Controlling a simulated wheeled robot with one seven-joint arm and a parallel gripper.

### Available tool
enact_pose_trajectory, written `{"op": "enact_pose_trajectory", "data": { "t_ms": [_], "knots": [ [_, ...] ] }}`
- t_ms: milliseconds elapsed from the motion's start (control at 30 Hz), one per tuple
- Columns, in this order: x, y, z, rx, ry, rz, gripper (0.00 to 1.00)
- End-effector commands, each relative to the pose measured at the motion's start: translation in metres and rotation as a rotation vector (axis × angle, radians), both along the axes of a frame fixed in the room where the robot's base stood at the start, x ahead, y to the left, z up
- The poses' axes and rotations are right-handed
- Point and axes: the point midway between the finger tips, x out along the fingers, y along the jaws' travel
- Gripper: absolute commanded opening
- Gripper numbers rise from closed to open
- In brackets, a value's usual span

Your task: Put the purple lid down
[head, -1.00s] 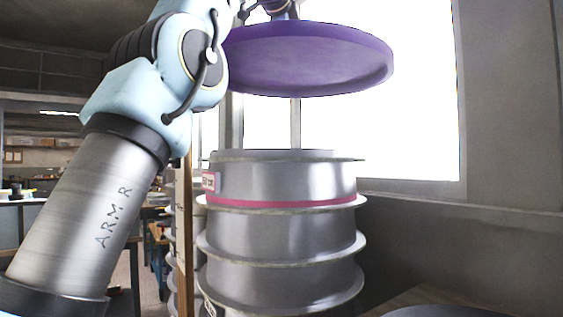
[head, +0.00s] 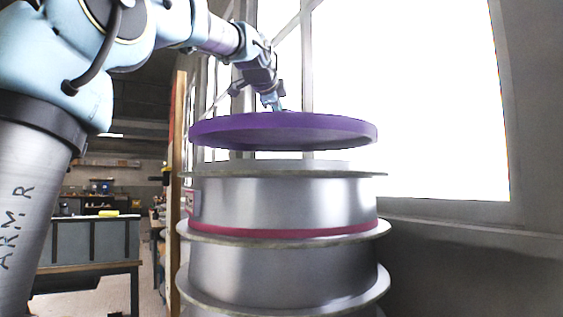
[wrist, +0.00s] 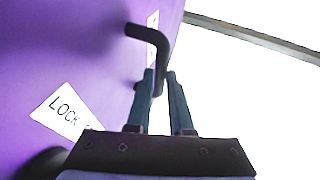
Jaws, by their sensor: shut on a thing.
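The purple lid (head: 285,130) is a wide round disc in the head view. It hangs roughly level just above the top of the grey metal stack of moulds (head: 290,205), with a narrow bright gap between them. My gripper (head: 272,103) is above the lid. In the wrist view my gripper (wrist: 160,80) is shut on the lid's dark bent handle (wrist: 155,45). The lid's purple top (wrist: 60,50) fills the left there, with a white label (wrist: 68,110) that reads LOCK. The far side of the stack's top is hidden by the lid.
A grey wall and ledge (head: 450,235) stand to the right, below a bright window (head: 420,100). A wooden post (head: 177,190) rises close on the left of the stack. A workbench (head: 95,240) with a yellow item stands farther back left.

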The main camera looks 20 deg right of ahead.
Motion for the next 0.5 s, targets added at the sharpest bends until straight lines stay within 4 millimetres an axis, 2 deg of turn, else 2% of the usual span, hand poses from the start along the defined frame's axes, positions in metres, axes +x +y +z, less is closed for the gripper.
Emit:
{"op": "enact_pose_trajectory", "data": {
  "t_ms": [200, 367, 500],
  "knots": [
    [-0.001, 0.001, -0.031, -0.002, -0.002, 0.000, 0.00],
    [0.000, 0.000, -0.041, -0.002, -0.002, 0.000, 0.00],
    [-0.001, 0.001, -0.057, -0.001, -0.002, 0.000, 0.00]
  ]
}}
